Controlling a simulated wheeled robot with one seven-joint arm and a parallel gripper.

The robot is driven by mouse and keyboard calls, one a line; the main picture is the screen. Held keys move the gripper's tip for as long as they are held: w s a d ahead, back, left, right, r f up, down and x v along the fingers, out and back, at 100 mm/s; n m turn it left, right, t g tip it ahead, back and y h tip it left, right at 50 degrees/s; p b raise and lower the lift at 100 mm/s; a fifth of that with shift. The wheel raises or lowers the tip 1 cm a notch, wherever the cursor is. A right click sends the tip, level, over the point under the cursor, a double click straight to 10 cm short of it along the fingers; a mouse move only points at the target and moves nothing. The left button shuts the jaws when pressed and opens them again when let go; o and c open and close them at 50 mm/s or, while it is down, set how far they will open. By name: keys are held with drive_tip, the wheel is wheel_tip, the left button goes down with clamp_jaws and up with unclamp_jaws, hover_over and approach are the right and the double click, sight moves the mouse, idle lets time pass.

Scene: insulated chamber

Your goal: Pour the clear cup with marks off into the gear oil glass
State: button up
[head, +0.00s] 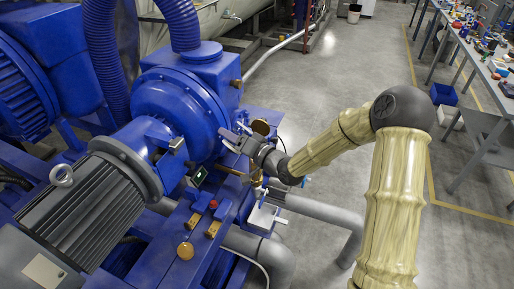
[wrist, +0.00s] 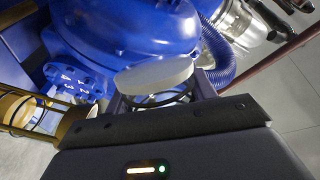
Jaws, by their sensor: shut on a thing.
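My gripper (head: 241,141) is at the right side of the blue pump housing, with its dark body across the bottom of the wrist view. It is shut on the clear cup (wrist: 158,76), whose pale oval face and dark ring below it show just beyond the gripper's edge. Most of the cup is hidden by the gripper, and its marks and level cannot be read. In the wrist view, a brass-framed glass with amber in it (wrist: 17,110), which looks like the gear oil glass, stands to the left, apart from the cup. In the head view I cannot make out the cup clearly.
The large blue pump (head: 180,98) stands close beside my gripper. A round brass disc (head: 261,127) is just behind it. Brass fittings and a red knob (head: 213,204) sit on the blue base. Grey pipes (head: 312,206) run below. Open floor (head: 345,75) lies behind my arm.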

drive_tip(key=shift+f+n+b, duration=0.7)
drive_tip(key=shift+n+b, duration=0.05)
drive_tip(key=shift+n, duration=0.05)
drive_tip(key=shift+a+r+n+h, duration=0.15)
drive_tip(key=shift+r+n+h, duration=0.35)
drive_tip(key=shift+n, duration=0.3)
drive_tip(key=b, duration=0.1)
drive_tip(key=f+b, duration=0.1)
drive_tip(key=f+n+b, duration=0.1)
drive_tip(key=shift+s+a+f+b, duration=0.15)
drive_tip(key=shift+s+a+b, duration=0.2)
drive_tip(key=f+n+b, duration=0.1)
drive_tip(key=b, duration=0.2)
drive_tip(key=s+a+f+n+h+b, duration=0.1)
drive_tip(key=f+n+b, duration=0.1)
drive_tip(key=b, duration=0.2)
drive_tip(key=s+a+f+n+b, duration=0.1)
drive_tip(key=f+n+b, duration=0.1)
drive_tip(key=b, duration=0.1)
drive_tip(key=shift+s+a+b, duration=0.1)
drive_tip(key=shift+b, duration=0.3)
drive_tip(key=shift+h, duration=0.3)
